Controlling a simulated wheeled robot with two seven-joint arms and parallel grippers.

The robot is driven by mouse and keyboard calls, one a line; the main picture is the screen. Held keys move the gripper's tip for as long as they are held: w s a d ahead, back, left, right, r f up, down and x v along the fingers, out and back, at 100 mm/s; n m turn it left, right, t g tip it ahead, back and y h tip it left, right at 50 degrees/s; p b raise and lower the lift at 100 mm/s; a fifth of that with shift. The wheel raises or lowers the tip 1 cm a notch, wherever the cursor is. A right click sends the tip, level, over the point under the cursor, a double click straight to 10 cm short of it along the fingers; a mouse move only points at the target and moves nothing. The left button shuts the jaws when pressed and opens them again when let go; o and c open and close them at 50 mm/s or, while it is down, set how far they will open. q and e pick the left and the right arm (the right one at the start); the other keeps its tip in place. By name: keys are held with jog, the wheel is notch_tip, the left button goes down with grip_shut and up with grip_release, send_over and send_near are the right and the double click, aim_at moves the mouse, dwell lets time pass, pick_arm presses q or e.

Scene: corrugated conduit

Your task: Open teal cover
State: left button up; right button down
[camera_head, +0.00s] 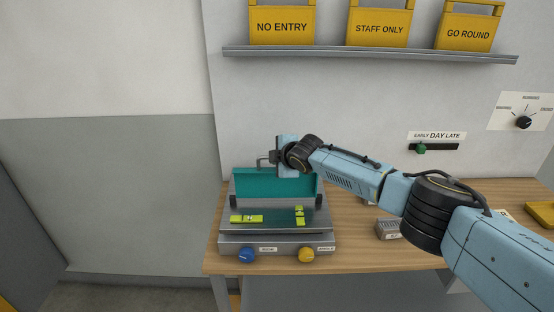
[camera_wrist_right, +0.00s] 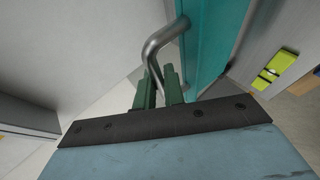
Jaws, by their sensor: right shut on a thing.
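The teal cover (camera_head: 258,184) stands raised, roughly upright, at the back of a grey machine (camera_head: 276,244) on the wooden table. A bent metal handle (camera_head: 263,161) sticks out from the cover at its upper edge. My right gripper (camera_head: 272,157) is at this handle. In the right wrist view, the green fingers (camera_wrist_right: 160,88) are shut around the metal handle (camera_wrist_right: 163,38), with the teal cover (camera_wrist_right: 205,45) beside it. The machine's bed, with yellow-green pieces (camera_head: 247,218) on it, lies uncovered in front of the cover. My left gripper is not in view.
A blue knob (camera_head: 246,255) and a yellow knob (camera_head: 306,255) are on the machine's front. A grey box (camera_head: 388,229) stands on the wooden table (camera_head: 370,256) to the right. Yellow signs stand on a wall shelf (camera_head: 370,54) above. A slider and a dial (camera_head: 523,122) are on the wall.

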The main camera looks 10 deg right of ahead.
jog(key=shift+w, duration=0.1)
dwell(0.5)
jog(key=c, duration=1.5)
grip_release()
jog(key=shift+p+v, duration=0.35)
jog(key=shift+v, duration=0.45)
jog(key=v, duration=1.1)
jog(key=shift+s+r+b, duration=0.25)
jog(key=shift+b, duration=0.05)
jog(key=shift+d, duration=0.1)
